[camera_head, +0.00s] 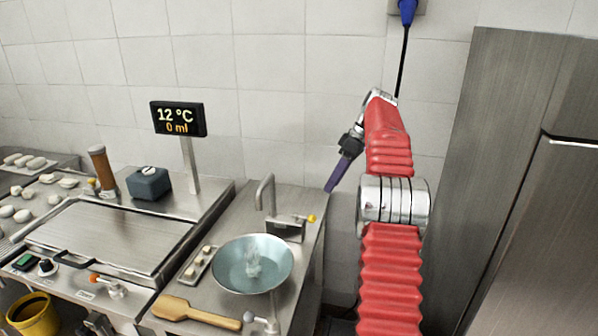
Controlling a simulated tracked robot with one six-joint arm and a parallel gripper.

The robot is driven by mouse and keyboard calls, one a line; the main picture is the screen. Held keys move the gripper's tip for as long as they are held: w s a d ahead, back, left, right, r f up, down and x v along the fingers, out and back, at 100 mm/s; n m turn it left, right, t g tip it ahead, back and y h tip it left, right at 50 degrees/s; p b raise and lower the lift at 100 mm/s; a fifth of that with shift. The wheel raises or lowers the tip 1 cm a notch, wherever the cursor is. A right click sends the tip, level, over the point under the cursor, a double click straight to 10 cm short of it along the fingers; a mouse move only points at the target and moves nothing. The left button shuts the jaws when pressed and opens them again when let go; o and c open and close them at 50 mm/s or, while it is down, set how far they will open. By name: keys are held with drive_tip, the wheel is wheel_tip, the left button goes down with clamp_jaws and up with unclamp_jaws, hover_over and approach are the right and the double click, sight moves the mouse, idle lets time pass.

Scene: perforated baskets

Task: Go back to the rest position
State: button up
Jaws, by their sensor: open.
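My red, ribbed arm rises at the right of the head view, with a silver joint in its middle. It bends over at the top, and my gripper (333,186) hangs from its end, pointing down and to the left. The gripper has a black body and purple fingers, seen nearly edge-on. It is open, and no object shows between its fingers. It is in front of the tiled wall, above and to the right of the counter, apart from everything on it.
A steel counter holds a bluish bowl (231,279) under a tap (264,194), a wooden paddle (196,313) and a flat lidded unit (103,238). A display (178,118) reads 12 °C, 0 ml. A tall steel cabinet (505,160) stands right of my arm. A yellow bucket (35,316) is lower left.

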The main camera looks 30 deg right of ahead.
idle(0.3)
wheel_tip(320, 180, down, 7)
drive_tip(key=s+a+m+h, duration=0.2)
drive_tip(key=s+m, duration=0.1)
drive_tip(key=m, duration=0.5)
drive_tip(key=s+a+r+t, duration=0.1)
drive_tip(key=s+a+r, duration=0.1)
drive_tip(key=s+a, duration=0.6)
drive_tip(key=s+a+r+n+t+h, duration=0.1)
drive_tip(key=s+a, duration=0.8)
drive_tip(key=a, duration=0.9)
drive_tip(key=s+a+r+n+h, duration=0.1)
drive_tip(key=s+a+r, duration=0.2)
drive_tip(key=s+a, duration=0.6)
drive_tip(key=shift+a+t, duration=0.4)
drive_tip(key=shift+a, duration=1.8)
